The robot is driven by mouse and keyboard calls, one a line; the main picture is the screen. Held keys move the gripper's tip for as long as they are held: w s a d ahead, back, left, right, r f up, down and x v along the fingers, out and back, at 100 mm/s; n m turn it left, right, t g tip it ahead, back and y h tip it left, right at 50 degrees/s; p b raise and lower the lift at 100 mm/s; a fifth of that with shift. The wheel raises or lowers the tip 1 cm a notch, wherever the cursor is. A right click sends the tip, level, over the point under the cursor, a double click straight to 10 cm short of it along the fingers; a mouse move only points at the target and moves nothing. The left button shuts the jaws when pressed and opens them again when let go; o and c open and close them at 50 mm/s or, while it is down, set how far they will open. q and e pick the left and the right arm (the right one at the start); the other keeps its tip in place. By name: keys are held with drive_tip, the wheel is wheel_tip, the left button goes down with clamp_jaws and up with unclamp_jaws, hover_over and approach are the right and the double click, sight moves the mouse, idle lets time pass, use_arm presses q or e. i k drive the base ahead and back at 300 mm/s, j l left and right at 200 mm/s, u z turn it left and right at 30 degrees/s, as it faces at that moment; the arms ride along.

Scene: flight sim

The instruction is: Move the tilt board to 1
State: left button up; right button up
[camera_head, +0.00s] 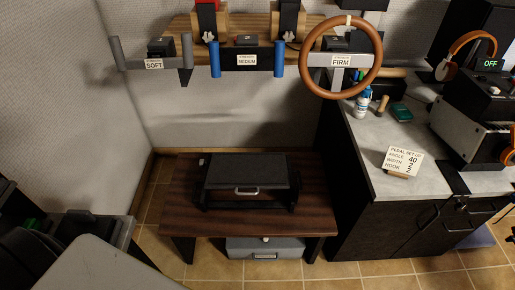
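The tilt board appears to be the black flat-topped platform (247,170) on a low dark wooden bench (180,208) in the middle of the head view. A light handle (246,191) shows on its front edge. The top looks close to level, with an open gap beneath it at the front. A small light mark sits at its left back corner, too small to read. I cannot make out a number scale or its setting. Neither of my grippers can be made out in this view.
A grey case (264,248) sits under the bench. A wall shelf above holds handles labelled SOFT (154,64), MEDIUM and FIRM, and a wooden steering wheel (305,72). A counter (370,160) at right carries a pedal set-up card (402,160). Tiled floor shows in front.

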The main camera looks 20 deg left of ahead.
sight(236, 171)
drive_tip(key=u, duration=0.8)
